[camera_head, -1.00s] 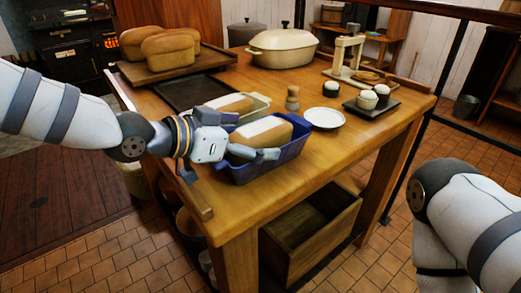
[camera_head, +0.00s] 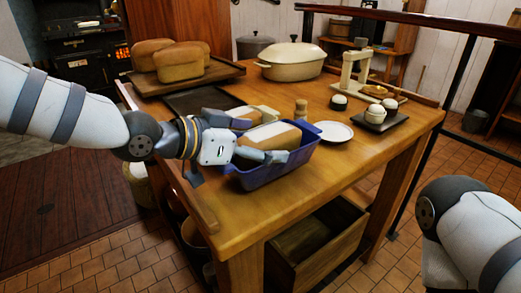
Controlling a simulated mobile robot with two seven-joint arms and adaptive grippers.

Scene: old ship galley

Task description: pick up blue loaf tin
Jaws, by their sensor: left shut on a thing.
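The blue loaf tin (camera_head: 277,173) is at the near left part of the wooden table (camera_head: 340,183), with a pale-topped loaf (camera_head: 270,135) in it. My left gripper (camera_head: 268,146) reaches in from the left and is shut on the tin at its left end, with one finger lying over the near side of the loaf. The far finger is partly hidden behind the loaf. I cannot tell whether the tin's base touches the table. My right arm shows at the right edge, but its gripper is out of the picture.
A dark tray (camera_head: 203,101), loaves on a board (camera_head: 235,70) and a cream pot (camera_head: 291,62) are farther back.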

